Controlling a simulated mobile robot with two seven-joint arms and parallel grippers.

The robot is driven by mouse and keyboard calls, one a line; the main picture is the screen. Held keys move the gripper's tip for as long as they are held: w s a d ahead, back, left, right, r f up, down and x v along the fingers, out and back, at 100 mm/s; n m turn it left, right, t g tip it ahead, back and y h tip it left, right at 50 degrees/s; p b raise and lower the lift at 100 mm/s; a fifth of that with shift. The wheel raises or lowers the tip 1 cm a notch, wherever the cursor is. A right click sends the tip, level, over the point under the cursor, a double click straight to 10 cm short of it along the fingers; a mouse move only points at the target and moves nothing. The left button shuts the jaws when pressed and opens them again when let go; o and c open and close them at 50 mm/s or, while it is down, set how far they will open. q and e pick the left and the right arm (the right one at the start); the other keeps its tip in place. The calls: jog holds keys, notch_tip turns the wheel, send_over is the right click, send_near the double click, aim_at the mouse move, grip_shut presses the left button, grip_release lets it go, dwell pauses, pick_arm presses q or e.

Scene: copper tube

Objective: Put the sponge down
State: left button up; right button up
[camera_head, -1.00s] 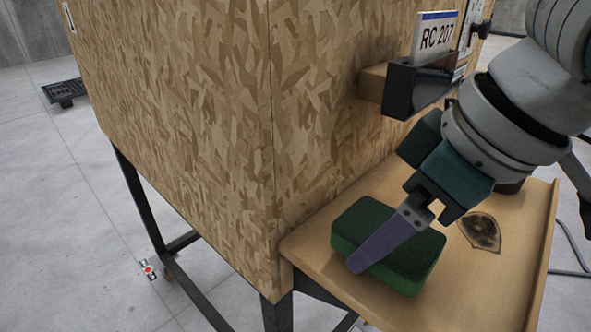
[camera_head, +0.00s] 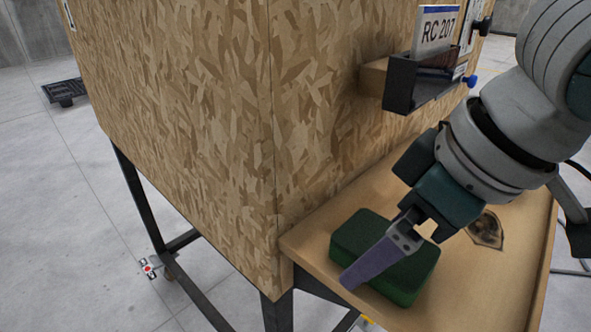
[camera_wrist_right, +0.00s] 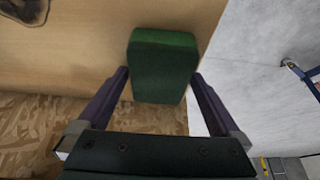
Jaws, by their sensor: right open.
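The green sponge (camera_head: 350,235) lies on the wooden shelf (camera_head: 478,290), near its left end beside the chipboard box. My right gripper (camera_head: 350,280) reaches down over it from the right; one purple finger shows in front of the sponge in the head view. In the right wrist view the sponge (camera_wrist_right: 165,65) sits between the two spread fingers of my right gripper (camera_wrist_right: 160,75), with a visible gap on each side. The gripper is open. The sponge's underside is hidden. My left gripper is not in view.
The chipboard box (camera_head: 200,130) stands directly behind and left of the shelf. A black holder (camera_head: 405,85) with an "RC 207" card (camera_head: 437,30) juts from its wall above. A dark burnt-looking patch (camera_head: 487,230) lies on the shelf to the right. The shelf's front right is clear.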

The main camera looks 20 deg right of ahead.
jog(key=p+v, duration=0.4)
jog(key=v, duration=0.8)
jog(key=shift+p, duration=0.3)
jog(key=shift+s, duration=0.1)
